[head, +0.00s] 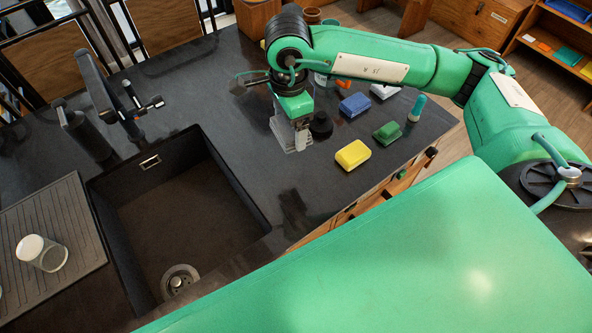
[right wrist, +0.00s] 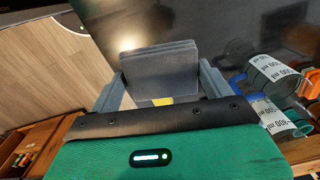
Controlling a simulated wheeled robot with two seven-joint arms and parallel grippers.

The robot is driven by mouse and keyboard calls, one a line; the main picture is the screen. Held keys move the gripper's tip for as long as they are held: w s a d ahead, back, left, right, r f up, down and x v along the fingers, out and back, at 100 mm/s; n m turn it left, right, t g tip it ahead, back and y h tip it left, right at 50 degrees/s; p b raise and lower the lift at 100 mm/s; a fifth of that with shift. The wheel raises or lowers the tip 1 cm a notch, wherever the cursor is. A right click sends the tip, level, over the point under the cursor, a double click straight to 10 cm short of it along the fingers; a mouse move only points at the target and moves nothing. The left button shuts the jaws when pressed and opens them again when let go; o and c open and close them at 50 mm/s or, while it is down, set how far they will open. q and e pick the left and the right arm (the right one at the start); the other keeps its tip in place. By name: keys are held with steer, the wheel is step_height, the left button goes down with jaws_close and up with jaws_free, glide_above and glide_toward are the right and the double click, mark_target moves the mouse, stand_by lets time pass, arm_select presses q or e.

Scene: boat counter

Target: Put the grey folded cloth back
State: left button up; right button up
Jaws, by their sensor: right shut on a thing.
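The grey folded cloth (right wrist: 158,72) is a flat, layered slab, upright between the fingers of my right gripper in the right wrist view. My right gripper (head: 297,142) points down over the dark counter in the head view, left of the yellow block, and is shut on the cloth. In the head view the cloth (head: 282,132) shows as a pale grey piece beside the fingers, partly hidden by them. I cannot tell whether its lower edge touches the counter. My left gripper is not in view.
Right of the gripper are a black round item (head: 320,126), a yellow block (head: 353,155), a green block (head: 387,132), a blue block (head: 355,104) and a teal-capped bottle (head: 417,107). Counter between is clear.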

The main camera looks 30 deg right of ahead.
steer(key=m, duration=0.2)
steer(key=r+m, duration=0.1)
steer(key=m, duration=0.1)
steer(key=shift+w+d, duration=0.1)
steer(key=shift+d, duration=0.05)
steer(key=m, duration=0.2)
steer(key=r+m, duration=0.1)
steer(key=m, duration=0.1)
steer(key=shift+w+d+m+b, duration=0.1)
steer(key=shift+d+m+b, duration=0.1)
steer(key=shift+m+b, duration=0.1)
steer(key=m, duration=0.2)
steer(key=r+m, duration=0.1)
steer(key=m, duration=0.1)
steer(key=shift+d, duration=0.2)
steer(key=m, duration=0.3)
steer(key=shift+d+r, duration=0.25)
steer(key=shift+r, duration=0.05)
steer(key=shift+f, duration=0.1)
step_height(320, 180, down, 14)
steer(key=shift+f+p, duration=0.1)
steer(key=shift+p, duration=0.3)
step_height(320, 180, down, 5)
steer(key=shift+r+p, duration=0.1)
steer(key=shift+p, duration=0.55)
steer(key=shift+f, duration=0.4)
